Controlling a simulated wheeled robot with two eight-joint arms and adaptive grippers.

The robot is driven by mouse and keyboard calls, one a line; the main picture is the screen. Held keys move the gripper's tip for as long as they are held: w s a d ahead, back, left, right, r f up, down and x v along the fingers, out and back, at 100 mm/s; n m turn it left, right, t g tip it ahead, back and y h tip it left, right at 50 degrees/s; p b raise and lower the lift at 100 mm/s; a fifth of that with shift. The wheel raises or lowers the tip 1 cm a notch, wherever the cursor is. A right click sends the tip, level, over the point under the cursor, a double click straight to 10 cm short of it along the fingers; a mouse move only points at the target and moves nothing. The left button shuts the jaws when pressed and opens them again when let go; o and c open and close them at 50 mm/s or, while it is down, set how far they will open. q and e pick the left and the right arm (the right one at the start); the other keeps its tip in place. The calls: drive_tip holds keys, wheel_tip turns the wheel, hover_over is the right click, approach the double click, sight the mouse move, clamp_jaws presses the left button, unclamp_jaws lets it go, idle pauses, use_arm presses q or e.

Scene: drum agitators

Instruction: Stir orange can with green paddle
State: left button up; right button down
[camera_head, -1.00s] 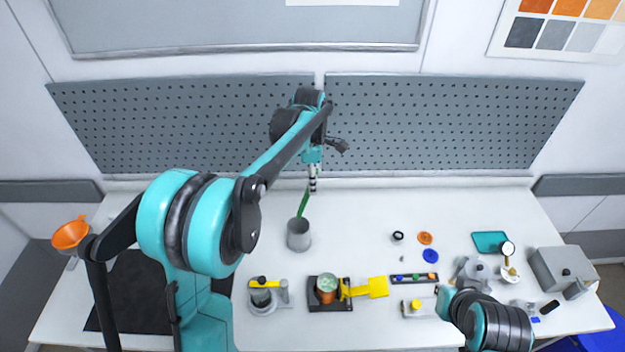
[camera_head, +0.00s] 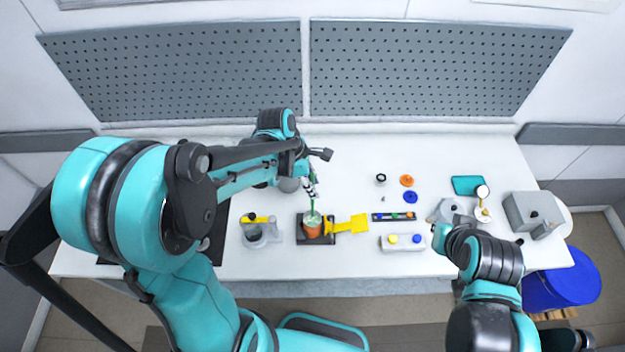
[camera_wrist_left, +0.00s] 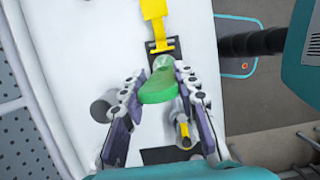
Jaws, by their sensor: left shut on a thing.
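The orange can (camera_head: 314,231) stands upright on a dark base at the front middle of the table. The green paddle (camera_head: 313,206) is upright above it, its lower end at the can's mouth; how deep it reaches I cannot tell. My left gripper (camera_head: 311,188) is shut on the paddle's upper part, above the can. In the left wrist view the paddle (camera_wrist_left: 159,86) lies between both fingers and hides most of the can. My right gripper (camera_head: 441,233) is low at the right, small and partly hidden by its arm, its jaws unclear.
A yellow flat handle (camera_head: 347,225) sticks out right of the can. A grey cup (camera_head: 288,184) stands behind, partly covered by my left arm. A grey device with a yellow top (camera_head: 258,231) is left of the can. A strip with coloured dots (camera_head: 394,216) lies right.

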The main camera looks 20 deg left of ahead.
sight(312, 204)
use_arm(q)
drive_tip(key=shift+f+b, duration=4.6)
drive_tip(key=shift+f, duration=0.9)
drive_tip(key=shift+a, duration=0.1)
